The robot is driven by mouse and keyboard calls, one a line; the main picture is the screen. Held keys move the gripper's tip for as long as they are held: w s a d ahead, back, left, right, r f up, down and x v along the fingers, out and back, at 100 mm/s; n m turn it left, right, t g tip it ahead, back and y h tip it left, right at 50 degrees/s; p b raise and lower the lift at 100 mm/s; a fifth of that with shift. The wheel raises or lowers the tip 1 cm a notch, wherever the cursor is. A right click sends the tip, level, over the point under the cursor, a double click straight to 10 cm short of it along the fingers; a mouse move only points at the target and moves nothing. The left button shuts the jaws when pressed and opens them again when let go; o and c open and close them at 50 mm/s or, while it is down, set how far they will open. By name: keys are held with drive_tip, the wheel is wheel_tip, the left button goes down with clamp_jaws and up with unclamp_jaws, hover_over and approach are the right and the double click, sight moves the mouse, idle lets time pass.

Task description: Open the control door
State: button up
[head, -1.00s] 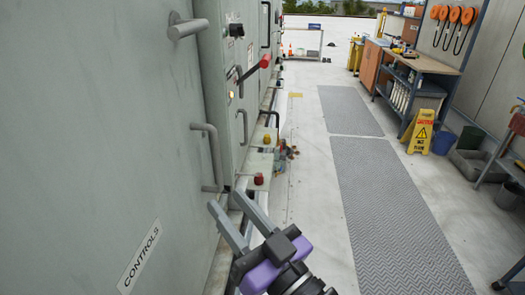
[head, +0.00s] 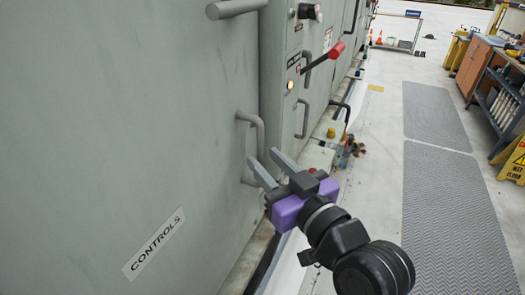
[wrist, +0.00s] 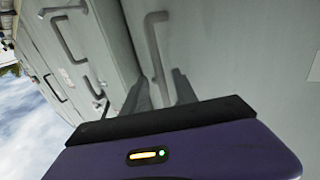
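The control door (head: 120,120) is a large grey-green panel with a white CONTROLS label (head: 153,243), and it looks shut. Its grey bar handle (head: 260,135) stands upright near the door's right edge. A grey latch bar (head: 237,9) sits above it. My gripper (head: 262,156) is open, with its two grey fingers pointing at the handle's lower part. In the wrist view the handle (wrist: 153,45) runs down between the fingers (wrist: 160,88). I cannot tell whether the fingertips reach around it or stop short. The lower handle end is partly hidden by a finger.
To the right of the door, the neighbouring panel holds a red-gripped lever (head: 325,57) and another handle (head: 303,118). A yellow wet-floor sign (head: 513,160) and workbench (head: 500,90) stand at right. The floor mat (head: 445,220) is clear.

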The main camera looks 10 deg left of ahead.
drive_tip(key=shift+x, duration=1.35)
clamp_jaws()
idle(0.4)
